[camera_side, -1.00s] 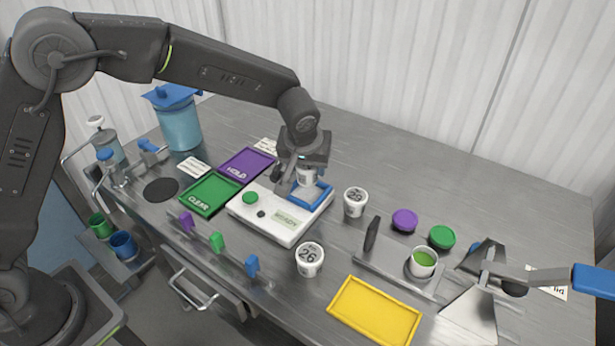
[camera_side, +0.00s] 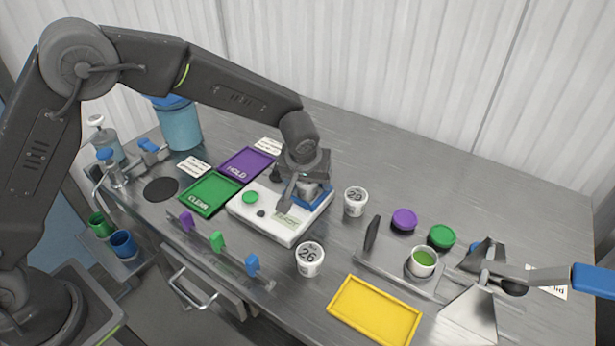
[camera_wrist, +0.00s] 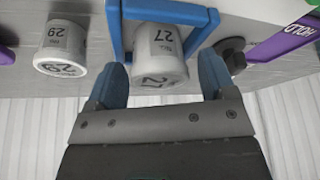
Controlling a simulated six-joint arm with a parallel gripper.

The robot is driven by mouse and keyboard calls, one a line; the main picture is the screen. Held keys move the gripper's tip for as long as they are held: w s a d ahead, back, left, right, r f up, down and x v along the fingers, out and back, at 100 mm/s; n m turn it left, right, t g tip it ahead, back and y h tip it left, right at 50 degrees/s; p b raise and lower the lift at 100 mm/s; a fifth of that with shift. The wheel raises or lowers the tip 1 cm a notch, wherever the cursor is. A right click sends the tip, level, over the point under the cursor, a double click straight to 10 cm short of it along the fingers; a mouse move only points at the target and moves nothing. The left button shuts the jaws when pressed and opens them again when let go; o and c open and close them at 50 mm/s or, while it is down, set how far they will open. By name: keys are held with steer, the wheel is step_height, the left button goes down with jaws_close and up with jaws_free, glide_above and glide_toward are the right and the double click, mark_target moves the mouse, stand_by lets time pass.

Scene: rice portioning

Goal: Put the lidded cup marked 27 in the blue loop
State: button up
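The lidded cup marked 27 (camera_wrist: 160,57) is white with a grey band and stands within the blue loop (camera_wrist: 118,30) in the wrist view. The blue loop shows partly on the white scale (camera_side: 262,220) in the side view (camera_side: 322,201), where my gripper (camera_side: 298,198) hides most of the cup. In the wrist view my gripper (camera_wrist: 163,85) has its two blue fingers spread on either side of the cup's lid end. A gap shows between the right finger and the cup; the left finger is close to it.
Cup 29 (camera_side: 355,201) stands right of the scale and cup 26 (camera_side: 309,259) in front. A yellow tray (camera_side: 334,304) lies at the front; an open cup (camera_side: 422,262) stands right.

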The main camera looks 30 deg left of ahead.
steer(key=shift+r, duration=0.1)
steer(key=v, duration=1.2)
steer(key=s+a+r+m, duration=0.1)
steer(key=s+a+r, duration=0.5)
steer(key=s+a+m+h, duration=0.1)
steer(key=s+a, duration=0.3)
steer(key=s, duration=0.6)
steer(key=s+a+r+m+t, duration=0.1)
steer(key=s+a, duration=0.3)
steer(key=s, duration=0.6)
steer(key=shift+r+m+h, duration=0.15)
steer(key=shift+m+h, duration=0.25)
steer(key=shift+m, duration=0.4)
